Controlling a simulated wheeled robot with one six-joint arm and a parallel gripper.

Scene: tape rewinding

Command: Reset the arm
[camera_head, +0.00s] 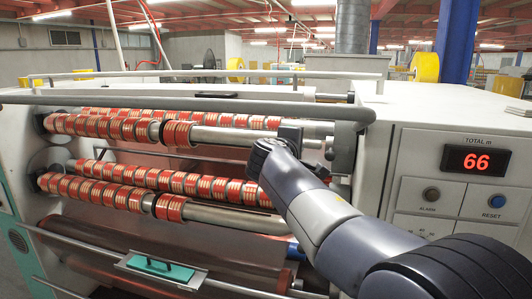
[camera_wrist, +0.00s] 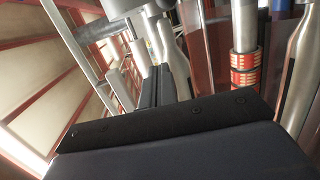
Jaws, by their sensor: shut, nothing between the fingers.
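My arm (camera_head: 320,215) reaches from the lower right across the front of the rewinding machine (camera_head: 430,110). Its wrist end is in front of the right part of the roll shafts. My gripper (camera_wrist: 160,86) shows in the wrist view as two dark fingers close together, shut and empty. In the head view the fingers are mostly hidden behind the wrist. Red and cream tape rolls (camera_head: 100,127) sit in a row on the upper shaft (camera_head: 230,139). More rolls (camera_head: 95,189) sit on the lower shaft (camera_head: 225,215). One roll also shows in the wrist view (camera_wrist: 243,78).
The control panel (camera_head: 460,185) at right has a red display (camera_head: 476,161) reading 66, a dark alarm button (camera_head: 431,194) and a blue reset button (camera_head: 497,201). A grey bar (camera_head: 200,103) crosses above the rolls. A teal-topped plate (camera_head: 160,267) sits low in front.

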